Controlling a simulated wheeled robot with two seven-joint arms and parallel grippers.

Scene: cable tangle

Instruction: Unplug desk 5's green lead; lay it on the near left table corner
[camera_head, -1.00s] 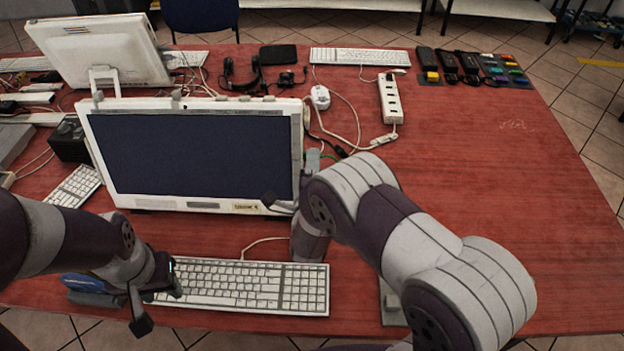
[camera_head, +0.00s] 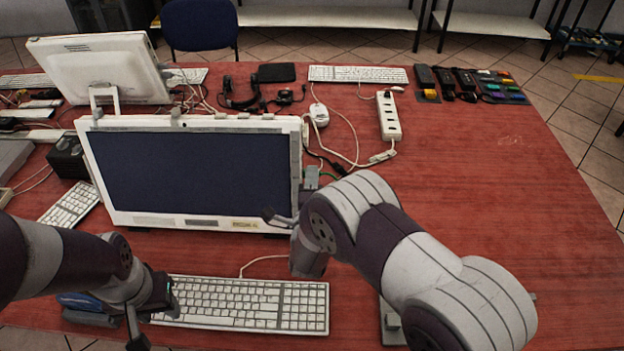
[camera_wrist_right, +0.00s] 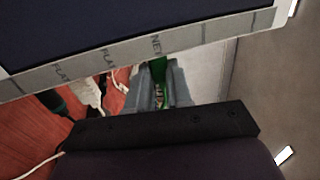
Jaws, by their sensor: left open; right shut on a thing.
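The white monitor (camera_head: 190,222) stands mid-table with a small label too blurred to read surely. In the right wrist view its labelled edge (camera_wrist_right: 110,50) reads "NET" above a green plug of the green lead (camera_wrist_right: 158,72). My right gripper (camera_wrist_right: 160,92) is shut on that plug, with a grey finger on each side. I cannot tell whether the plug is still seated. A bit of green shows beside the monitor's right edge in the head view. My left gripper (camera_head: 150,318) is open and empty at the white keyboard's left end. The near left table corner is largely hidden by my left arm.
A white keyboard (camera_head: 245,305) lies in front of the monitor. A blue and dark object (camera_head: 85,308) lies beside my left gripper. A power strip (camera_head: 389,115) and white cables lie behind right. Free table (camera_head: 480,190) spreads to the right.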

